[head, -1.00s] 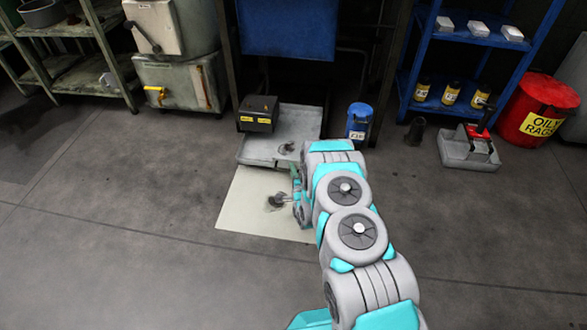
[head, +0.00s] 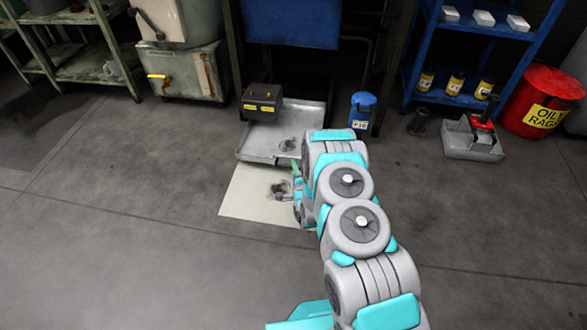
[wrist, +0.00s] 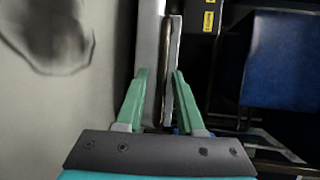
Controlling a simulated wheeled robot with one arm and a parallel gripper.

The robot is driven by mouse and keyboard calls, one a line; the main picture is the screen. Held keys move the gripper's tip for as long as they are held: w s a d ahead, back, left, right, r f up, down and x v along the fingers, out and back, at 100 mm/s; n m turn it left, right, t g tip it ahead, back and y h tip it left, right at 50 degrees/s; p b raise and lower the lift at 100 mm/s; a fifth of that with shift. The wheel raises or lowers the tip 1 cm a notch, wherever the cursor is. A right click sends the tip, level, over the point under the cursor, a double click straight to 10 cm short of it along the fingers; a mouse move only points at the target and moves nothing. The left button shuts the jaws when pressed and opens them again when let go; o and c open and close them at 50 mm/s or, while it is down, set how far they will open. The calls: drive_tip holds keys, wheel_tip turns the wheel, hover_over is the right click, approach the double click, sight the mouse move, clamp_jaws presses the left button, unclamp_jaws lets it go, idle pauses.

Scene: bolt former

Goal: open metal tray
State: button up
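The grey metal tray (head: 258,142) lies low on the floor under the machine in the head view, with dark stains on its surface. My gripper (head: 297,184) is at the right part of its front edge, and my arm partly hides it and that edge. In the wrist view my gripper (wrist: 161,72) has its two green fingers apart. A pale metal strip (wrist: 168,50), apparently the tray's front lip or handle, runs between them. I cannot tell whether the fingers touch it.
A pale stained mat (head: 243,196) lies in front of the tray. A black box (head: 262,102) is at the tray's back left, a blue can (head: 362,112) to its right. A grey carrier (head: 470,145) and red bin (head: 540,100) stand at right. The left floor is clear.

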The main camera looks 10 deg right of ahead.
drive_tip(key=shift+o, duration=0.3)
drive_tip(key=v, duration=0.7)
drive_tip(key=shift+s+p, duration=0.35)
drive_tip(key=shift+r, duration=0.1)
